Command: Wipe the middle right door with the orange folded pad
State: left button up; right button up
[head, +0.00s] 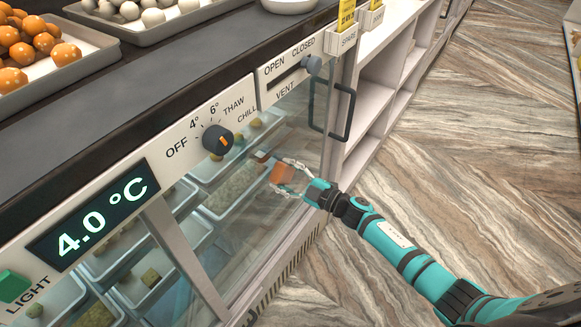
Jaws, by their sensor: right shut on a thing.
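My right gripper (290,178) is shut on the orange folded pad (283,173). It holds the pad at the glass of the right door (285,133) on the counter front, left of the dark door handle (338,108). The pad looks against or very close to the glass; I cannot tell if it touches. A second orange patch beside it looks like its reflection. Trays of sweets show through the glass. My left gripper is not in view.
A control strip above the glass has a dark knob (217,139), a vent slider (313,65), a green light button (13,285) and a temperature display (95,216). Trays of sweets (110,45) stand on the countertop. White open shelves (385,65) are to the right. The wood floor is clear.

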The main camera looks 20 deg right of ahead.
jog(key=shift+s+a, duration=0.3)
jog(key=shift+a, duration=0.1)
jog(key=shift+d, duration=0.1)
jog(key=shift+s+d+p, duration=0.35)
jog(key=shift+s+d, duration=0.05)
jog(key=shift+s, duration=0.1)
jog(key=shift+p+v, duration=0.65)
jog(key=shift+v, duration=1.75)
jog(key=v, duration=0.3)
jog(key=shift+r+p, duration=0.1)
jog(key=shift+p, duration=0.3)
jog(key=shift+w, duration=0.1)
